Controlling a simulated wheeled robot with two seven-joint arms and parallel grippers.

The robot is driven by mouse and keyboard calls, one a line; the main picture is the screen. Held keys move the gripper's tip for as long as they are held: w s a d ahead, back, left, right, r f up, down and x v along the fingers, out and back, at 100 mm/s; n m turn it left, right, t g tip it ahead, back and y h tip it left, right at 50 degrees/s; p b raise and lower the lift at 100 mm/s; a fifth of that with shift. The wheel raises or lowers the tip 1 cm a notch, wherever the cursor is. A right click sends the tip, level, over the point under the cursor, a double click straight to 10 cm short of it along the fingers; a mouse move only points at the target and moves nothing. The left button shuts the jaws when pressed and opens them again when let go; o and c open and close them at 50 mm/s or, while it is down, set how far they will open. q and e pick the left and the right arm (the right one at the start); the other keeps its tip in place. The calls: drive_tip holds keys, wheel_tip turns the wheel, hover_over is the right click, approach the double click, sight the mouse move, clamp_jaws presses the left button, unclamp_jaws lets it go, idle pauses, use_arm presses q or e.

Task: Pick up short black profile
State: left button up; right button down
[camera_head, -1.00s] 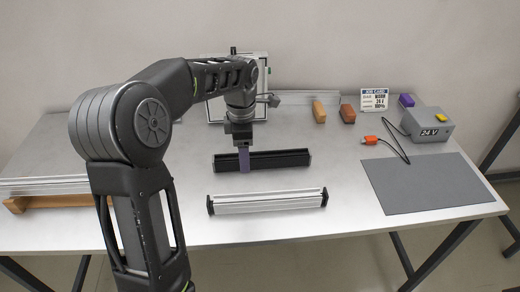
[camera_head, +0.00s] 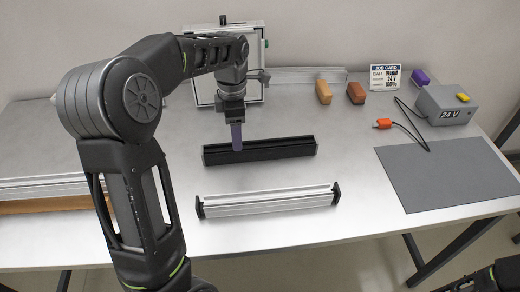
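The short black profile (camera_head: 285,149) lies on the table, long side roughly left to right and slightly tilted in the picture. My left gripper (camera_head: 237,148) points down at the left half of the profile, with a purple-grey finger whose tip overlaps the profile's upper part. Only one finger shows clearly, so its opening and any contact cannot be told. A silver profile (camera_head: 268,201) with black end caps lies in front of the black one. My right gripper is not in view; only a dark piece of my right arm shows at the bottom right corner.
Behind stand a framed panel (camera_head: 254,91), a tan block (camera_head: 323,92), a brown block (camera_head: 356,93) and a job card (camera_head: 385,77). At right are a grey 24 V box (camera_head: 447,107), its orange-tipped cable (camera_head: 384,124) and a grey mat (camera_head: 445,175). Long silver rails (camera_head: 45,187) lie at left.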

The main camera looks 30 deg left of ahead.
sight(260, 151)
use_arm(q)
drive_tip(key=shift+f, duration=1.15)
drive_tip(key=shift+f+p, duration=0.6)
drive_tip(key=shift+f, duration=2)
drive_tip(key=shift+d, duration=0.1)
clamp_jaws()
